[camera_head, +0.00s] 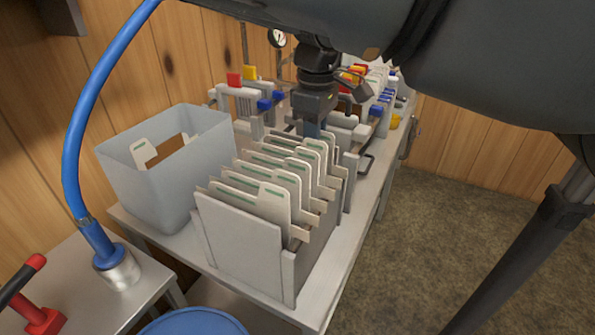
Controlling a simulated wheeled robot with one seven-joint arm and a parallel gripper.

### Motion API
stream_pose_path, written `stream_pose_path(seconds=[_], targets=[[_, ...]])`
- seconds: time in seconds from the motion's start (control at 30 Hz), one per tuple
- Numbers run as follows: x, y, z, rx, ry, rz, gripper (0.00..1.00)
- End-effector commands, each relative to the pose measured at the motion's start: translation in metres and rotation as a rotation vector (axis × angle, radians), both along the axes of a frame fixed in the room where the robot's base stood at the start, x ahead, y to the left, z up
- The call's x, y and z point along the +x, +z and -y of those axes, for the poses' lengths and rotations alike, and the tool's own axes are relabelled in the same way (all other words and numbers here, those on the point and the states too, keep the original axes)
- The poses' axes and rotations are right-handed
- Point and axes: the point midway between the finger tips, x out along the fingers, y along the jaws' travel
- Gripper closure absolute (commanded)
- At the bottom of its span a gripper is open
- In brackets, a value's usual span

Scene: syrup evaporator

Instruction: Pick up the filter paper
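Several filter papers (262,195), cream sheets with green marks and rounded tops, stand upright in a row in a grey slotted rack (240,243) on the bench. My gripper (312,130) points down over the far end of this row, with its tip at or just behind the tops of the farthest papers. Only a narrow bluish tip shows below its dark body. I cannot tell whether its fingers touch a paper or how far apart they are. My own arm covers the top right of the view.
A translucent grey bin (165,180) left of the rack holds a paper and a brown piece. Filter press frames with red, yellow and blue parts (262,100) stand behind. A blue hose (75,140) rises at left. The bench (318,308) has little bare room; floor (430,220) is clear at right.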

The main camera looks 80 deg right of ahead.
Motion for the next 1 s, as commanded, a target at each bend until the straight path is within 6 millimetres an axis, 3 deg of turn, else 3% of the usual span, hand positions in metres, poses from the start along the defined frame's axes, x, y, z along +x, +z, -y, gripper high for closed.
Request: stream_pose_path(seconds=[0.27,0.43,1.0], targets=[[0.0000,-0.0029,0.0000,0.000,0.000,-0.001,0.84],[0.0000,-0.0027,0.0000,0.000,0.000,-0.001,1.00],[0.0003,0.0030,0.0005,-0.002,0.000,0.000,1.00]])
